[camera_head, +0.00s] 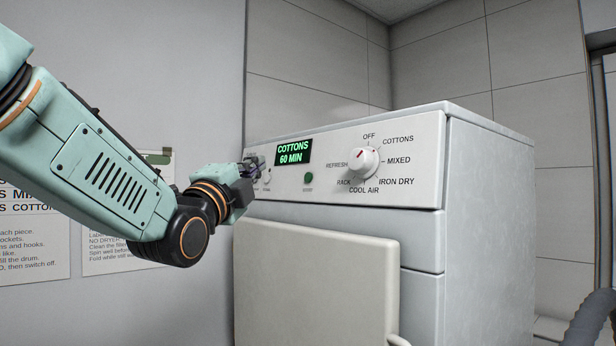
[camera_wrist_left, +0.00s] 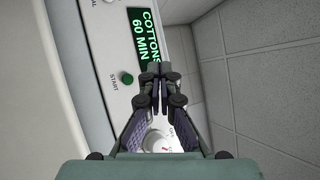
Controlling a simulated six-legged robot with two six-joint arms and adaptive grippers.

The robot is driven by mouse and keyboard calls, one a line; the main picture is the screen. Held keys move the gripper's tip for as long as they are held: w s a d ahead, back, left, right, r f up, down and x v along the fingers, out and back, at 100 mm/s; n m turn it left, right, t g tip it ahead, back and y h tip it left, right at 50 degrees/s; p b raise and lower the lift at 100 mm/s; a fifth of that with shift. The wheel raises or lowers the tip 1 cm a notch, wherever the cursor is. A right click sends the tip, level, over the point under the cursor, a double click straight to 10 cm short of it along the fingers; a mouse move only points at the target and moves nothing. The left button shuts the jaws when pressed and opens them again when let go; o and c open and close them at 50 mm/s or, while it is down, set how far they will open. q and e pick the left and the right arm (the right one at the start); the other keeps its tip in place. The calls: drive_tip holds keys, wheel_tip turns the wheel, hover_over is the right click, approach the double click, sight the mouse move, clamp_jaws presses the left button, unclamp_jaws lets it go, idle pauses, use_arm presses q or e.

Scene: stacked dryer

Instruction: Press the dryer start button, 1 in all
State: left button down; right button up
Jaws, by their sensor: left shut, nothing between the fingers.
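The dryer (camera_head: 480,200) stands with its control panel facing me. The round green start button (camera_head: 308,177) is below the lit display (camera_head: 293,152), which reads COTTONS 60 MIN. The button (camera_wrist_left: 127,78) also shows in the left wrist view, with START printed beside it. My left gripper (camera_head: 256,168) is shut and empty in front of the panel's left end, left of the button. In the wrist view its closed fingertips (camera_wrist_left: 151,72) appear to the right of the button. Contact with the panel cannot be told. My right gripper is out of view.
My gripper partly hides small controls at the panel's left end. A pale door (camera_head: 315,280) is below the panel. Printed notices (camera_head: 120,245) hang on the left wall.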

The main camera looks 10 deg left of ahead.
sight(308, 178)
use_arm(q)
drive_tip(key=shift+w+a, duration=0.2)
drive_tip(key=w+d+f+p, duration=0.1)
drive_tip(key=w+d, duration=0.4)
drive_tip(key=w, duration=0.1)
drive_tip(key=shift+w+d+f+p, duration=0.2)
drive_tip(key=shift+w+d+p, duration=0.05)
drive_tip(key=shift+d+p, duration=0.05)
idle(0.3)
drive_tip(key=shift+w, duration=0.1)
idle(0.6)
drive_tip(key=shift+a, duration=0.1)
idle(0.6)
drive_tip(key=shift+w+d+f, duration=0.15)
drive_tip(key=shift+w+d, duration=0.2)
